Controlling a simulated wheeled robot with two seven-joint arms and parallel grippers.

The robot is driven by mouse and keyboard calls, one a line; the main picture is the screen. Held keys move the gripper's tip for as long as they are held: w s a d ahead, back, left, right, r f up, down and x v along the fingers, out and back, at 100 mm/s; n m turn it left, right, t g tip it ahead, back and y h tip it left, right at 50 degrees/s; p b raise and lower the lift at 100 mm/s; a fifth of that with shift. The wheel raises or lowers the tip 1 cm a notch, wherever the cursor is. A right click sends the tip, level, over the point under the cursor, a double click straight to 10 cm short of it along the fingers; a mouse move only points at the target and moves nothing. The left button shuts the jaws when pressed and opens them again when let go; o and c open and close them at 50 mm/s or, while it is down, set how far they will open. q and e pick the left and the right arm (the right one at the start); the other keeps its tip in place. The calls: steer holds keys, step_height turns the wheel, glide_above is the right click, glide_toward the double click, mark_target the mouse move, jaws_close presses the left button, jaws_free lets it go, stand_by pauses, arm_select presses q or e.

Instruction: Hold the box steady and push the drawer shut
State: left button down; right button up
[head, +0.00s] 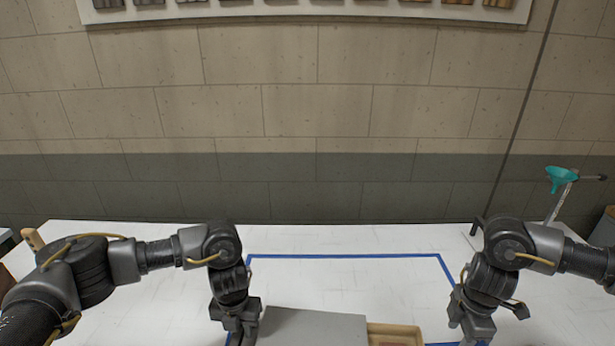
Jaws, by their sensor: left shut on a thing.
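A grey box (315,326) sits at the bottom middle of the head view, its lower part cut off by the picture edge. A tan drawer (394,331) sticks out of its right side, partly open. My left gripper (240,336) is at the left end of the box and shut on it; its fingertips are largely out of the picture. My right gripper (474,334) is to the right of the drawer, with a gap between them. Its fingertips are cut off below, so I cannot see whether it is open.
The white table (150,233) has a blue tape outline (345,256) around the box. The table behind the box is clear. A brick wall (320,100) closes off the back.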

steer(key=shift+s+a+r, duration=0.3)
steer(key=shift+s+a, duration=0.05)
steer(key=shift+a, duration=0.25)
steer(key=shift+f, duration=5.1)
steer(key=c, duration=1)
steer(key=shift+a, duration=0.15)
steer(key=shift+w+a, duration=0.15)
steer(key=shift+a, duration=1)
steer(key=shift+w+a, duration=0.15)
steer(key=shift+a, duration=0.65)
